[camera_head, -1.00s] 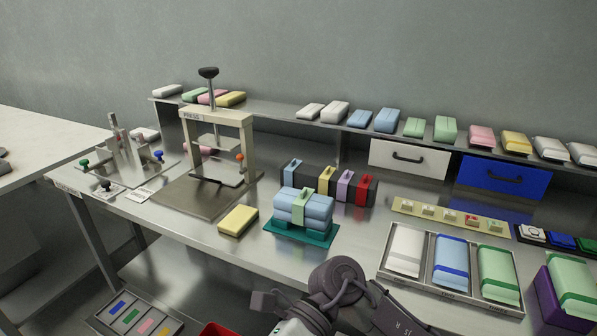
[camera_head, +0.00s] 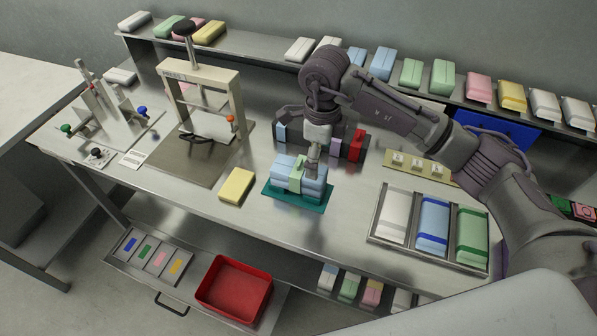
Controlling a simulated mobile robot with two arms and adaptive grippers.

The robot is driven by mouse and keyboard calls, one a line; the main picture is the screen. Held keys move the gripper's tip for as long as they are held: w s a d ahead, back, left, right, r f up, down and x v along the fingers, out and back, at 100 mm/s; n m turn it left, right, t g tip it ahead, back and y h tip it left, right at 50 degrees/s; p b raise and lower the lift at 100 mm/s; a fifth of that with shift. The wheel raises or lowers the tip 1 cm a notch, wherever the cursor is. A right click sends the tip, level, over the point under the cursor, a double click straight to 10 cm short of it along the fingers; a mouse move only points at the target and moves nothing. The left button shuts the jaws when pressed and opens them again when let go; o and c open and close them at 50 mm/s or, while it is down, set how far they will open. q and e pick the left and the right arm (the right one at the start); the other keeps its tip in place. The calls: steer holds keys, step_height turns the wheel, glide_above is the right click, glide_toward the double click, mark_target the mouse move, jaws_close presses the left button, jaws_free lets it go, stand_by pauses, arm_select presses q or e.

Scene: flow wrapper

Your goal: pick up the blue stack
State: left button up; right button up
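The blue stack (camera_head: 285,169) is a pile of light blue packs with a pale green band over the middle. It sits on a teal mat (camera_head: 303,203) near the middle of the bench. My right arm reaches in from the right, and my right gripper (camera_head: 313,166) points down at the top of the stack, just right of the green band. Its fingers are small and partly merge with the stack, so I cannot tell whether they are open or touch it. My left gripper is not in view.
A yellow pack (camera_head: 237,186) lies left of the mat, beside the press (camera_head: 200,95). Behind the stack is a row of banded dark blocks (camera_head: 356,146). A tray (camera_head: 375,229) of three packs stands right. A red bin (camera_head: 233,290) sits below.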

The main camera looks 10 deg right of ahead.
steer(key=f, duration=0.2)
steer(key=w+f, duration=0.1)
steer(key=f, duration=0.1)
steer(key=shift+s+a+f+p, duration=0.1)
steer(key=shift+s+f+p, duration=0.1)
steer(key=shift+f+p, duration=0.35)
step_height(320, 180, down, 4)
steer(key=shift+a+r+p, duration=0.1)
steer(key=shift+r+p, duration=0.15)
steer(key=shift+p, duration=0.45)
steer(key=shift+w+f, duration=0.1)
steer(key=shift+f, duration=0.35)
steer(key=shift+r, duration=0.1)
steer(key=c, duration=1.3)
